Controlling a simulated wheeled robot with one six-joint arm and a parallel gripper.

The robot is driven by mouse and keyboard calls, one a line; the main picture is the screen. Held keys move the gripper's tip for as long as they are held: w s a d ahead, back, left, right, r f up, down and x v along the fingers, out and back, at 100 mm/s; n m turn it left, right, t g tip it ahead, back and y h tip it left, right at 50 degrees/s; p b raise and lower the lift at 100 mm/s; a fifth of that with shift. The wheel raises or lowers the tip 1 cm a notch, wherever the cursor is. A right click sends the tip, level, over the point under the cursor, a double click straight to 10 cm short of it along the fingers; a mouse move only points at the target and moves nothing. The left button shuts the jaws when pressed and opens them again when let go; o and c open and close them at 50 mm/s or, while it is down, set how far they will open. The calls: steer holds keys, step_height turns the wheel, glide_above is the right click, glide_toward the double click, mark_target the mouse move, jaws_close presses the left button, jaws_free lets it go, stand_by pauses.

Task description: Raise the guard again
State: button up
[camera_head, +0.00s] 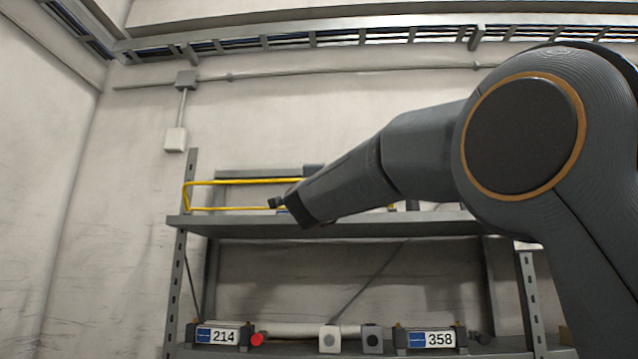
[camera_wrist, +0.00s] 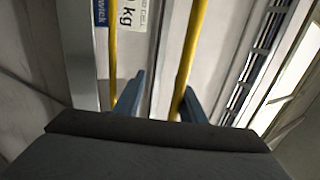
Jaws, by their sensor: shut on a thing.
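The guard (camera_head: 235,182) is a yellow tubular frame. In the head view it runs along the upper shelf, with a rounded end at the left and its right part hidden behind my arm. My gripper (camera_head: 276,203) is at the guard's lower bar, seen side-on. In the wrist view two yellow bars of the guard (camera_wrist: 194,55) run upward. The right bar comes down between the fingers of my gripper (camera_wrist: 160,102), close to the right finger. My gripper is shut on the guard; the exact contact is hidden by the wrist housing.
The upper shelf (camera_head: 330,228) lies just below my gripper. Lower down are units labelled 214 (camera_head: 222,336) and 358 (camera_head: 431,339), a red knob (camera_head: 257,339) and two small boxes. A cable tray (camera_head: 330,40) runs along the wall above. The wall space above the guard is open.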

steer(key=shift+w+f, duration=0.1)
steer(key=shift+f, duration=0.25)
steer(key=s+r+b, duration=0.1)
steer(key=s+b, duration=0.1)
steer(key=s, duration=0.7)
stand_by(0.8)
steer(key=shift+r, duration=0.1)
stand_by(0.4)
steer(key=f+b+v, duration=0.1)
steer(key=b+v, duration=0.2)
steer(key=v, duration=0.4)
steer(key=shift+s, duration=0.15)
steer(key=shift+a+f, duration=0.1)
steer(key=shift+a, duration=0.05)
